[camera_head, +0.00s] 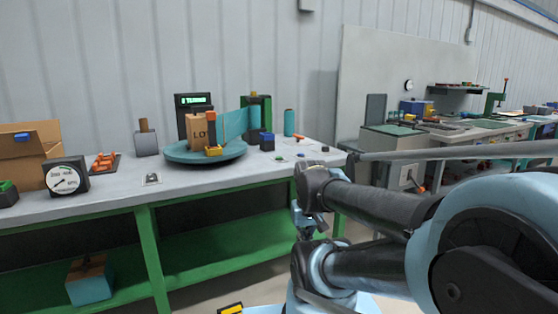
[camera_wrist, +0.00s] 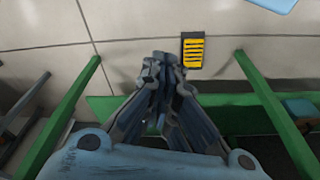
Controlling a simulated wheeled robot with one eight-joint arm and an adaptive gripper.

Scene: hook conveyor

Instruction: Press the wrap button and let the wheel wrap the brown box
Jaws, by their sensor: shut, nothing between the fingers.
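The brown box (camera_head: 195,128), with dark lettering on its face, stands on the round blue wheel (camera_head: 180,153) on the workbench. Teal film (camera_head: 234,123) stretches between the box and a dark and green post (camera_head: 262,104) at the right. An orange and yellow piece stands in front of the box. Small buttons sit on the bench right of the wheel, a green one (camera_head: 279,157) and a dark one (camera_head: 301,155); I cannot tell which is the wrap button. My gripper (camera_wrist: 165,62) is shut and empty, pointing at the floor by the bench's green frame, apart from the buttons.
A display (camera_head: 194,100) stands behind the wheel. A dial gauge (camera_head: 67,177), an orange rack (camera_head: 104,162) and a grey weight (camera_head: 146,142) stand on the left. A teal roll (camera_head: 289,122) stands on the right. A yellow-slotted black item (camera_wrist: 193,54) lies on the floor.

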